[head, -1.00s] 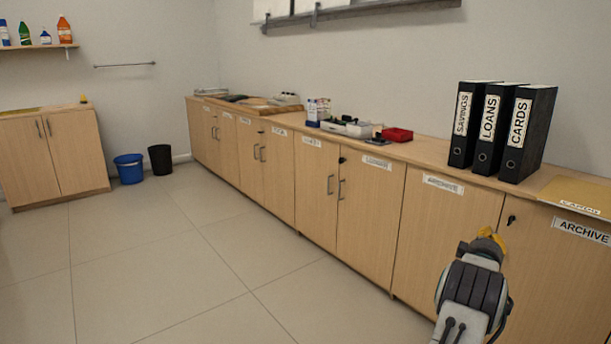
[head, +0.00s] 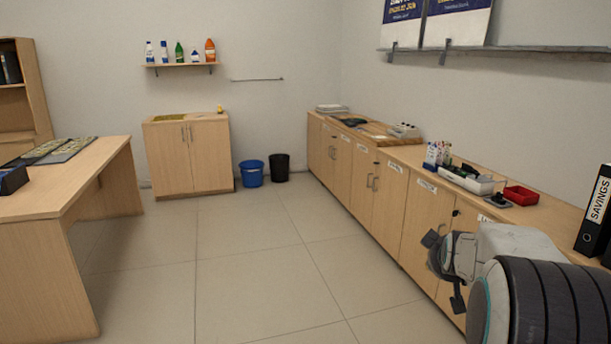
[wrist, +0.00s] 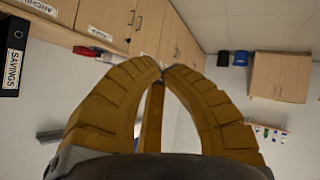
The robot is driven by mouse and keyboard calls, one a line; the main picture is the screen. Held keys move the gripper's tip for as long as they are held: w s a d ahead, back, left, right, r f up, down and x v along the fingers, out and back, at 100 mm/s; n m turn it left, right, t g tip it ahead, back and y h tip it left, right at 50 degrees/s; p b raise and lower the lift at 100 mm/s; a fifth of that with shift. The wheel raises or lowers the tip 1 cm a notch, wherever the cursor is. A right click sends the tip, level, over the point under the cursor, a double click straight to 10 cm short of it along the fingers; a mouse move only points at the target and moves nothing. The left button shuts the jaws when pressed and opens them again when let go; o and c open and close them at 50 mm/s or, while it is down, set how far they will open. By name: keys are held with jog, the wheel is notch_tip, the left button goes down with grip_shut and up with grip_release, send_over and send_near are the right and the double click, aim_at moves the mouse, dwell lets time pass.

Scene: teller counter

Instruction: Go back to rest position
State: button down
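My gripper (wrist: 162,69) shows in the wrist view as two ribbed, yellow-brown fingers that curve inward and meet at their tips. It is shut, and I see no object held in it. A narrow brown strip shows in the gap between the fingers; I cannot tell what it is. In the head view my arm reaches in from the lower right, in front of the long counter cabinets. The wrist view shows the room upside down.
The long counter (head: 400,152) runs along the right, with a red tray (head: 521,195) and a black SAVINGS binder (head: 594,215). A desk (head: 90,172) stands at left. A blue bucket (head: 251,173) and black bin (head: 279,168) stand by the far cabinet (head: 187,156). The middle floor is clear.

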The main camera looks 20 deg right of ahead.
jog(key=s+a+r+y+p, duration=0.1)
jog(key=s+a+r+p, duration=0.15)
jog(key=a, duration=0.25)
jog(key=s+a+r+y+p, duration=0.1)
jog(key=a+r+p, duration=0.15)
jog(key=a, duration=0.35)
jog(key=s+a+r+g+y+p, duration=0.2)
jog(key=s+a+p, duration=0.4)
jog(key=s+a, duration=0.3)
jog(key=s+a+r+n+g+y+p, duration=0.1)
jog(key=s+a+r+g+y+p, duration=0.1)
jog(key=s+a+r+p, duration=0.3)
jog(key=s+a+g, duration=0.1)
jog(key=s+a, duration=0.2)
jog(key=s, duration=0.4)
jog(key=shift+a+p, duration=0.4)
jog(key=shift+d, duration=0.1)
